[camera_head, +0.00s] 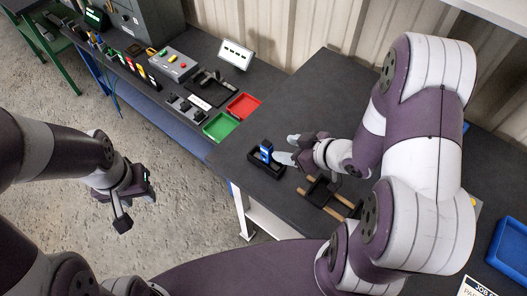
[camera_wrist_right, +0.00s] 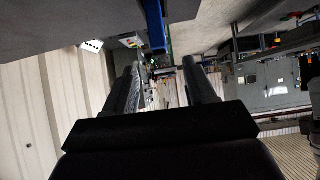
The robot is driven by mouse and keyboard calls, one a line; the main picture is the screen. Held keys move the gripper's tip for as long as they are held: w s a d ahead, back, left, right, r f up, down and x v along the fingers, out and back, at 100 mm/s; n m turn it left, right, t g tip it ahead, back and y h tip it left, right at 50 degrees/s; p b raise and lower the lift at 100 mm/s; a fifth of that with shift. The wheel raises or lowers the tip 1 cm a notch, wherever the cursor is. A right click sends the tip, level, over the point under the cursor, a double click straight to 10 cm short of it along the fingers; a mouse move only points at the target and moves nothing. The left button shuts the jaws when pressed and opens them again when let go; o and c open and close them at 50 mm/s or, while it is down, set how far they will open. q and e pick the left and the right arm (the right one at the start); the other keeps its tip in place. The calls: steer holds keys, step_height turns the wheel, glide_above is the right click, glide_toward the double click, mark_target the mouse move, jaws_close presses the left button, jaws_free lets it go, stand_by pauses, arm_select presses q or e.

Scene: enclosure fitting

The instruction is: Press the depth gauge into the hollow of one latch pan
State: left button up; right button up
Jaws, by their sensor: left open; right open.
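A blue upright piece (camera_head: 266,150), which looks like the depth gauge, stands in a small black holder (camera_head: 254,170) on the dark table. My right gripper (camera_head: 286,148) is just right of it, open, with its fingers pointing toward it; I cannot tell whether they touch it. My left gripper (camera_head: 135,203) is open and empty over the floor, away from the tables. I cannot tell for certain which dark part is a latch pan; a black tray with parts (camera_head: 211,90) lies on the back bench.
A red tray (camera_head: 243,106) and a green tray (camera_head: 219,126) sit at the bench end. A black piece with wooden bars (camera_head: 325,193) lies in front of my right gripper. A grey button box (camera_head: 173,65) and a tilted screen (camera_head: 236,54) stand further back. A blue bin (camera_head: 509,249) is at right.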

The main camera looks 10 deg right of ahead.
mark_target(262, 146)
steer(key=x, duration=1.1)
steer(key=shift+f, duration=0.35)
steer(key=shift+d, duration=0.1)
steer(key=c, duration=1)
jaws_close()
steer(key=shift+r, duration=0.15)
